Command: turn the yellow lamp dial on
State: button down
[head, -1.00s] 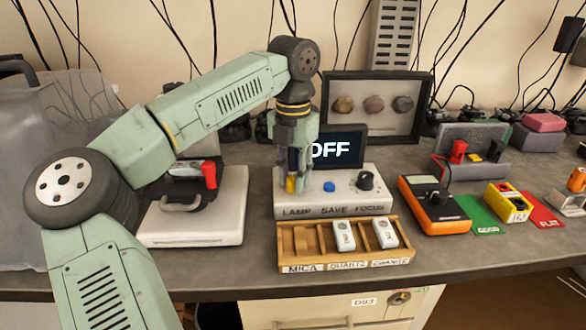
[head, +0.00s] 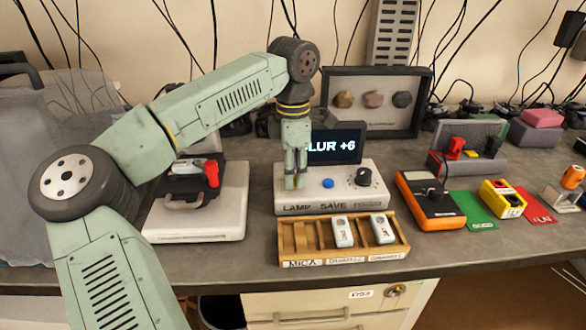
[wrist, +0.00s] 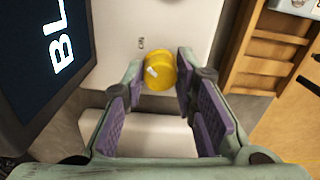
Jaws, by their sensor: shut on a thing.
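The yellow lamp dial (wrist: 160,71) shows in the wrist view between my fingertips, with a white mark on its face. My gripper (wrist: 158,75) is shut on it, a finger at each side. In the head view my gripper (head: 296,184) points down at the left end of the white control box (head: 327,208), above the word LAMP, and hides the dial. The display (head: 336,145) behind the box is lit and reads "LUR +6", its left part covered by my arm. The blue button (head: 328,183) and black knob (head: 363,177) sit to the right.
A wooden rack (head: 302,247) with labelled slots and two white pieces stands in front of the box. A white-based device (head: 197,218) stands to the left. An orange meter (head: 432,202) and a yellow block (head: 502,199) lie to the right.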

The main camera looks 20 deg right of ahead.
jog(key=shift+m, duration=0.6)
jog(key=c, duration=1.3)
grip_release()
notch_tip(320, 180, up, 12)
